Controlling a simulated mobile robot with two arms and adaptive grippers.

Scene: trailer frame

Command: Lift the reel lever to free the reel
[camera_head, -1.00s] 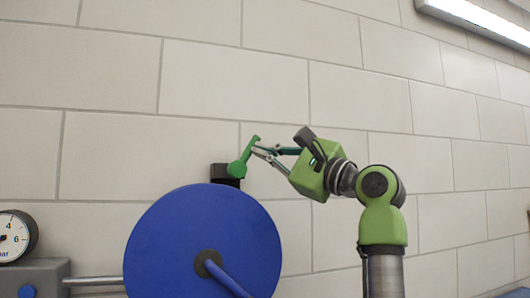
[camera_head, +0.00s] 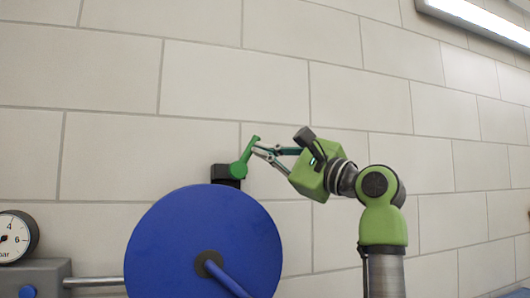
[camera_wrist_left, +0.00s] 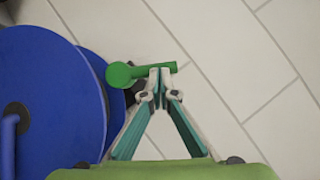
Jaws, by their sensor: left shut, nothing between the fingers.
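The green reel lever (camera_head: 240,165) sits on a black block (camera_head: 226,173) at the top edge of the blue reel (camera_head: 190,240). Its arm points up and slightly right. My left gripper (camera_head: 256,150) has its fingertips at the right side of the lever arm, just under its upper end. In the left wrist view the closed fingertips (camera_wrist_left: 160,75) meet the lever (camera_wrist_left: 119,75), whose arm runs across at the tips. The gripper is shut with nothing held between the fingers. Whether the tips press on the lever I cannot tell. My right gripper is not in view.
A blue crank bar (camera_head: 228,279) stands out from the reel's hub. A pressure gauge (camera_head: 14,238) and a grey box (camera_head: 38,277) are at the lower left, with a metal rod (camera_head: 95,282) towards the reel. The tiled wall behind is clear.

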